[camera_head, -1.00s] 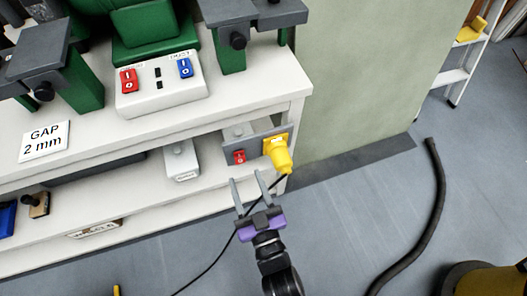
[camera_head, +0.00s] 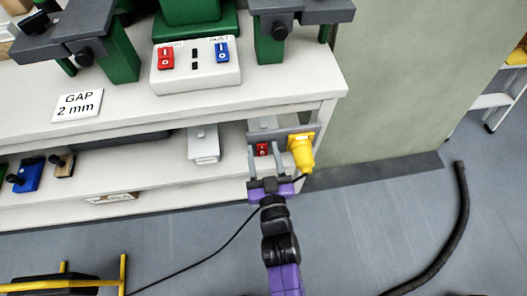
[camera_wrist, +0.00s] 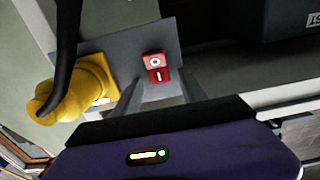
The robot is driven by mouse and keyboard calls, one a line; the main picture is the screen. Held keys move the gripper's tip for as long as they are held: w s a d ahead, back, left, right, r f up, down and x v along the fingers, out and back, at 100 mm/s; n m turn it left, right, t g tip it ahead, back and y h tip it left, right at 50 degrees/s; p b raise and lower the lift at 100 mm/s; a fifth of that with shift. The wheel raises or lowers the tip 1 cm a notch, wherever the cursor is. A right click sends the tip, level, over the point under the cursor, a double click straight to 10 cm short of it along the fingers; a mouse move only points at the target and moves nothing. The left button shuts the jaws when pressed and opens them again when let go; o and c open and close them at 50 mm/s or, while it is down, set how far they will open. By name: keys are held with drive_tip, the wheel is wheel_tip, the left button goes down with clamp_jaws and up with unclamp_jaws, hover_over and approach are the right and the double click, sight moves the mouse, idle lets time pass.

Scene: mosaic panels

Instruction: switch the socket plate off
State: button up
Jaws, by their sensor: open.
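The socket plate (camera_head: 284,134) is a grey plate at the right end of the shelf under the bench top. It carries a small red rocker switch (camera_head: 262,149) and a yellow plug (camera_head: 302,153) to its right. In the wrist view the plate (camera_wrist: 190,42) fills the upper middle, with the red switch (camera_wrist: 157,67) marked with a circle and a bar. The yellow plug (camera_wrist: 78,88) is at the left there. My gripper (camera_head: 270,158) is open and empty in front of the plate. Its fingers stand on either side of the switch; whether they touch the plate I cannot tell.
A black cable (camera_head: 213,257) runs from the plug down to the floor. A white box (camera_head: 204,146) sits left of the plate on the shelf. The bench top (camera_head: 200,97) overhangs above, carrying a white panel (camera_head: 196,76) with red and blue switches.

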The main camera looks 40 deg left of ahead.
clamp_jaws()
drive_tip(key=f+b, duration=0.1)
drive_tip(key=b, duration=0.2)
drive_tip(key=shift+t+b, duration=0.4)
drive_tip(key=shift+d+y+b, duration=0.1)
drive_tip(key=shift+y+b, duration=0.3)
drive_tip(key=shift+b, duration=0.65)
drive_tip(key=y+b, duration=0.1)
drive_tip(key=b, duration=0.2)
drive_tip(key=shift+s+f+t, duration=0.1)
drive_tip(key=shift+f+t, duration=0.05)
drive_tip(key=shift+t, duration=0.25)
drive_tip(key=t+y+b, duration=0.1)
drive_tip(key=b, duration=0.5)
drive_tip(key=shift+f, duration=0.15)
drive_tip(key=shift+y+b, duration=0.3)
drive_tip(key=shift+y, duration=0.1)
drive_tip(key=shift+s+d+r+t+b, duration=0.1)
drive_tip(key=shift+r+t+b, duration=0.1)
drive_tip(key=shift+t+b, duration=0.15)
